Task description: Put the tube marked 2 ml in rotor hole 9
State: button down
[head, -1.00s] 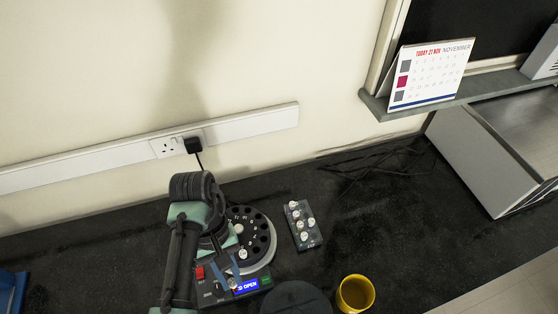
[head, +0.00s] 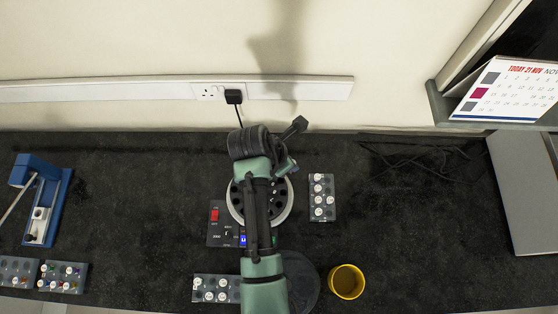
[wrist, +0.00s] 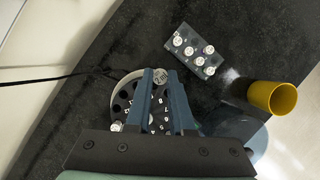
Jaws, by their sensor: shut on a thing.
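In the wrist view my gripper (wrist: 161,82) is shut on a tube with a white round cap (wrist: 160,75). The cap's marking looks like 2 ml but is small. The held tube's body is hidden, and I cannot tell its height above the rotor. The dark rotor (wrist: 123,97) with numbered holes lies beneath the fingers, which cover part of it; hole 9 cannot be made out. Another white cap (wrist: 116,126) sits at the rotor's left edge. In the head view my arm covers much of the rotor (head: 275,207) and hides the gripper.
A rack of white-capped tubes (head: 321,197) stands right of the centrifuge. A yellow cup (head: 346,282) is at the front right. The centrifuge panel (head: 221,226) is left of my arm. Another rack (head: 212,288) is in front. A blue device (head: 42,200) stands far left.

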jog(key=f+n+b, duration=0.1)
jog(key=a+f+n+b, duration=0.1)
jog(key=f+b, duration=0.1)
jog(key=s+a+f+b, duration=0.1)
jog(key=shift+a+f+n+t+y+b, duration=0.25)
jog(key=shift+f+n+t+y+b, duration=0.05)
jog(key=shift+f+n+t+b, duration=0.1)
jog(key=shift+p, duration=0.85)
dwell(1.2)
jog(key=shift+f, duration=0.4)
dwell(0.6)
jog(key=shift+f, duration=0.2)
dwell(0.4)
jog(key=shift+f+b, duration=0.8)
jog(key=shift+f, duration=0.35)
jog(key=shift+c, duration=1.9)
grip_release()
